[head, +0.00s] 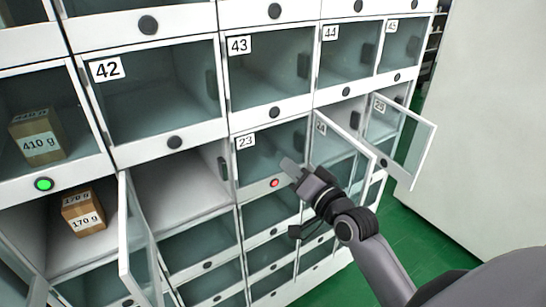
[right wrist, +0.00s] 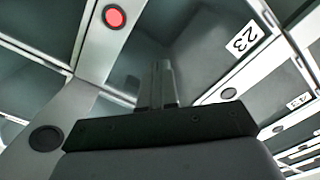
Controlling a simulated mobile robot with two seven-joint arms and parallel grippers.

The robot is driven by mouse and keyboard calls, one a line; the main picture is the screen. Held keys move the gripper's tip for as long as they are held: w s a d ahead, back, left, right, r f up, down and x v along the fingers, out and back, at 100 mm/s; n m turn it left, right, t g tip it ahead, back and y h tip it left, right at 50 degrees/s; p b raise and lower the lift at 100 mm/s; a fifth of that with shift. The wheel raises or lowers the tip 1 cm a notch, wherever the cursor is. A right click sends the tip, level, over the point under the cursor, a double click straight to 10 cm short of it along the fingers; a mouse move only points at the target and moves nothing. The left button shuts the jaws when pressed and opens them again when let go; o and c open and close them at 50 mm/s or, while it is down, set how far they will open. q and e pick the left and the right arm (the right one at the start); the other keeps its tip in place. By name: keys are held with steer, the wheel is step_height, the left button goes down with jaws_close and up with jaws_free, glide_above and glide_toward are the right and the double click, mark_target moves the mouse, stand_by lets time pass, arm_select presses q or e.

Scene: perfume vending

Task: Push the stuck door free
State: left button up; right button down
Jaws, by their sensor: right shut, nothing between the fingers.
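The glass door labelled 23 (head: 262,160) is in the middle row of the locker wall, with a red light (head: 274,183) lit on the frame below it. It looks closed or nearly so; I cannot tell whether it stands slightly ajar. My right gripper (head: 287,163) is shut and empty, its fingertips in front of the lower right part of this door. The right wrist view shows the shut fingers (right wrist: 158,82) pointing at the pane, between the red light (right wrist: 115,16) and the 23 label (right wrist: 241,38). Contact with the glass cannot be told. My left gripper is not in view.
Doors 24 (head: 344,137) and 25 (head: 408,150) stand open to the right of door 23. Another door (head: 135,240) swings out at lower left, near a 170 g box (head: 83,213). A 410 g box (head: 38,136) sits above a green light (head: 43,184). Green floor lies right.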

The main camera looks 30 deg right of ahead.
steer(key=shift+w+a, duration=0.1)
steer(key=shift+w, duration=0.85)
steer(key=s+d+p, duration=0.2)
steer(key=s+p, duration=0.3)
steer(key=s, duration=2.1)
stand_by(0.7)
steer(key=w+a+f+n+g, duration=0.1)
steer(key=a+f+n+g, duration=0.2)
steer(key=f, duration=0.7)
steer(key=w+a+f+n+g+y, duration=0.1)
steer(key=a+f+n+g, duration=0.3)
steer(key=a+f+n, duration=0.3)
step_height(320, 180, down, 3)
steer(key=shift+a+r+g, duration=0.1)
steer(key=shift+a+g, duration=0.2)
steer(key=shift+a, duration=0.25)
steer(key=shift+w, duration=0.1)
